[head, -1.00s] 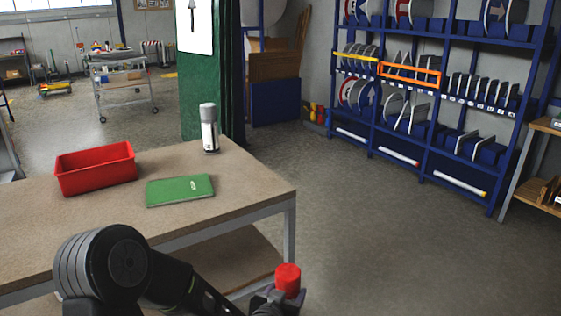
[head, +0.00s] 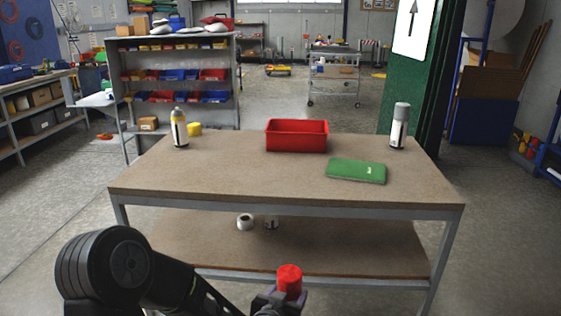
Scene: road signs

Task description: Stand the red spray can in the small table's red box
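The red spray can (head: 289,281) shows as a red cylinder top at the bottom centre, held in my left gripper (head: 277,299). The fingers appear shut around it; its lower part is hidden or out of frame. The red box (head: 296,142) is an open tray near the back of the small table (head: 230,180), ahead of the gripper and higher in the picture. The can is apart from the box, in front of the table. My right gripper is not in view.
The table's front middle is clear.

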